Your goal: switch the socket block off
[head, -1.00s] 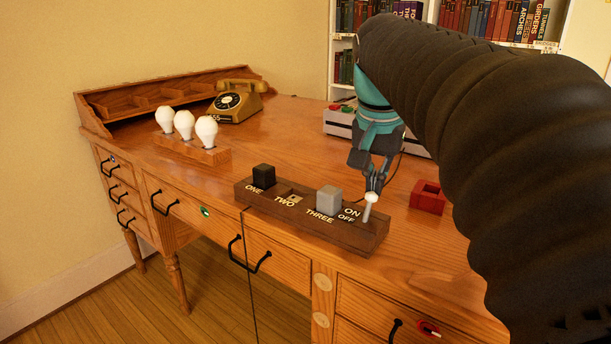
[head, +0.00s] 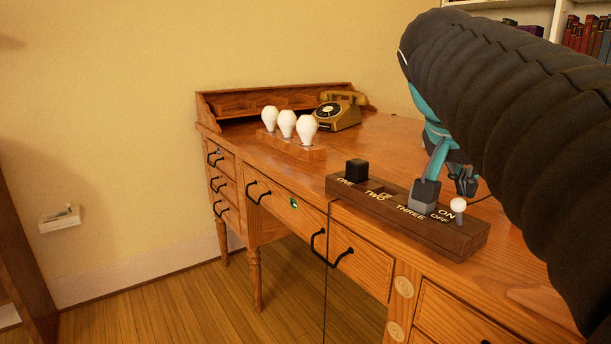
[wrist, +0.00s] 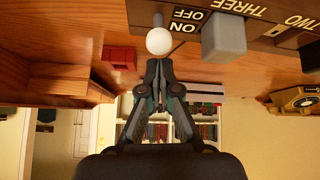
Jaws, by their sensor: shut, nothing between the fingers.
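The socket block (head: 345,188) is a long dark wooden bar on the desk, with places marked ONE, TWO and THREE. Its white ball-topped lever (head: 458,204) stands at the right end by the ON and OFF labels; I cannot tell which way it is set. A black cube (head: 357,169) sits at ONE and a grey cube (head: 424,197) at THREE. TWO holds no cube. My gripper (head: 467,187) is shut and empty, close behind the lever. In the wrist view, its fingertips (wrist: 158,88) appear just below the white ball (wrist: 159,41); I cannot tell whether they touch.
Three white bulbs (head: 287,124) stand on a wooden strip, with a brass-coloured telephone (head: 338,111) behind. A red open box (wrist: 119,56) lies on the desk near my gripper. A small fixture (head: 60,219) is on the left wall. Drawers face the front.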

